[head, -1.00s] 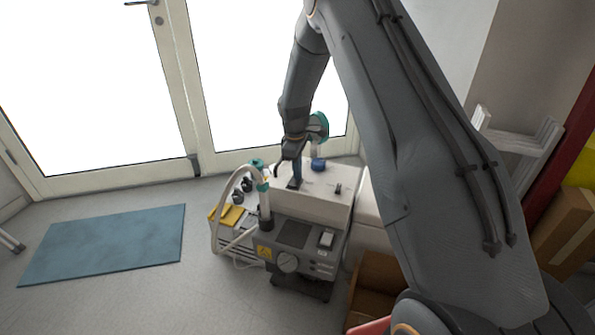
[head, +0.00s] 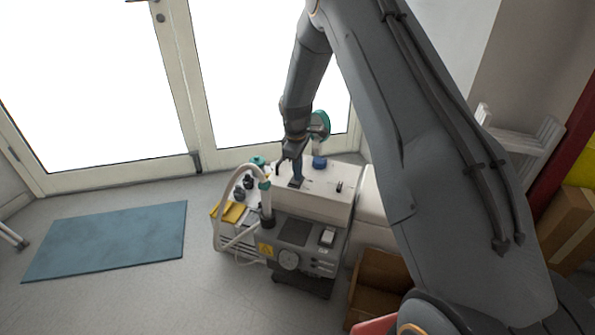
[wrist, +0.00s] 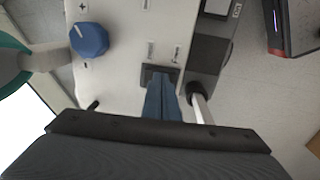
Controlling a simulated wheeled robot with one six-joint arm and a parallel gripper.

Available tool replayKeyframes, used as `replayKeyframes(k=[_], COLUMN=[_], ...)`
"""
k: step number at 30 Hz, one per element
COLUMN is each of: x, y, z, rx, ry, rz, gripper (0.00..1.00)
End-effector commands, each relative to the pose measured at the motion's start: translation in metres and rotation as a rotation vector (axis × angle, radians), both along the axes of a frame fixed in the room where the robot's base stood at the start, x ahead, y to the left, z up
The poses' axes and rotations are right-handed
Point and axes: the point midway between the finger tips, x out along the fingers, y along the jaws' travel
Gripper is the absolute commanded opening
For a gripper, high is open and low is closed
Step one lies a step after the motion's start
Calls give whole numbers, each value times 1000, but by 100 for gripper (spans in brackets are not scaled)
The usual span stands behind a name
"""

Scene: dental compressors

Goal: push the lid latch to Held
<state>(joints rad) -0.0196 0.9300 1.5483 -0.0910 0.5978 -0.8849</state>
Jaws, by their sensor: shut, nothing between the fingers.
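The lid latch appears to be at the small dark plate (wrist: 158,74) on the pale top of the compressor unit (head: 325,200); the plate also shows in the head view (head: 296,184). My gripper (wrist: 160,88) has its blue fingers together and empty. The fingertips are right at the plate and cover part of it, so the latch's position cannot be told. It also shows in the head view (head: 298,172), pointing down. Printed labels (wrist: 163,52) beside the plate are too small to read surely.
A blue knob (wrist: 88,40) stands near the plate. A small black lever (head: 339,186) sticks up from the top. A pale hose (head: 224,200) arches at the left of the unit. A cardboard box (head: 377,283) stands at right; the floor by the blue mat (head: 110,240) is open.

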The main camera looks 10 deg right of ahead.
Motion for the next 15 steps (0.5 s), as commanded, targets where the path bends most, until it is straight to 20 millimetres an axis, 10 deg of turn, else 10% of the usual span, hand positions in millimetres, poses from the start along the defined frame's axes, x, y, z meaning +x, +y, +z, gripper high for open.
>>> replayKeyframes(k=[15], x=[-3], y=[3], z=[42], rx=[0], ry=[-1], rz=[0], gripper=[0])
